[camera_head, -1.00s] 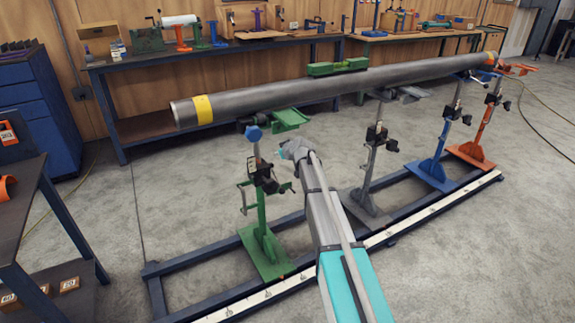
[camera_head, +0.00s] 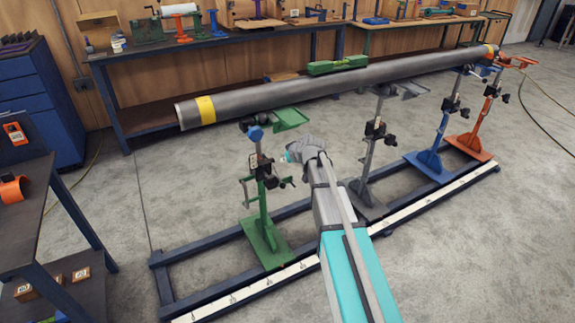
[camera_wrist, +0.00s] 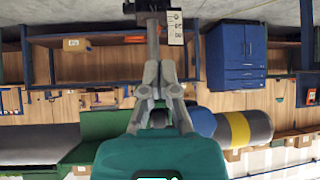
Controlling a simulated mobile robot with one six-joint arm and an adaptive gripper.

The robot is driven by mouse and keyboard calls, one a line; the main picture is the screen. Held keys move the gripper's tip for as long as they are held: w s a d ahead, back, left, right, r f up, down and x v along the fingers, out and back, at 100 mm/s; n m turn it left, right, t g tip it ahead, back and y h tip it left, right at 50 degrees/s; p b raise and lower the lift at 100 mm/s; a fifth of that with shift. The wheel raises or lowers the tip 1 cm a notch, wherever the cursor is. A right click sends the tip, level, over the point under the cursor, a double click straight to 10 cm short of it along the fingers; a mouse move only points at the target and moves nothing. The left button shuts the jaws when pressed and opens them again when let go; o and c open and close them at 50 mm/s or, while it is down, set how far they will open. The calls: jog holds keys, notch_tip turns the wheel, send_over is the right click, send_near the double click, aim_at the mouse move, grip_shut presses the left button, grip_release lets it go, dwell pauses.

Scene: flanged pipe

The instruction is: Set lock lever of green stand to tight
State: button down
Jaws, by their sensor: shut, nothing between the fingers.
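The green stand (camera_head: 263,208) stands upright on the rail frame under the near left end of the pipe. It has a green base plate, a black clamp block (camera_head: 265,172) on its post, a blue knob and a green head. A small dark lever-like part (camera_head: 286,182) sticks out right of the clamp; whether it is the lock lever, and its setting, I cannot tell. My gripper (camera_head: 288,157) is right of the post, near clamp height. In the wrist view, my gripper (camera_wrist: 160,68) is shut and empty, its fingertips toward the post and the labelled black block (camera_wrist: 174,27).
The grey pipe (camera_head: 330,88) with yellow bands runs above several stands. The grey stand (camera_head: 372,160) is close right of my arm, with blue (camera_head: 433,160) and orange (camera_head: 478,130) stands beyond. A dark bench (camera_head: 35,205) is at left.

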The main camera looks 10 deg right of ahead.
jog(key=s+r+m+g+p, duration=0.1)
jog(key=s+p, duration=0.3)
jog(key=s, duration=0.4)
jog(key=shift+s+a+r+g+h, duration=0.3)
jog(key=shift+a+r+g, duration=0.2)
jog(key=shift+g, duration=0.2)
jog(key=s+d+r+m+g+h+p, duration=0.1)
jog(key=s+r+m+g+p, duration=0.1)
jog(key=s+p, duration=0.4)
jog(key=s+d+r+m+g+h+p, duration=0.1)
jog(key=s+r+p, duration=0.5)
jog(key=s, duration=1.1)
jog(key=m+g+h, duration=0.1)
jog(key=g, duration=0.1)
jog(key=shift+r+g, duration=0.4)
jog(key=shift+w, duration=0.1)
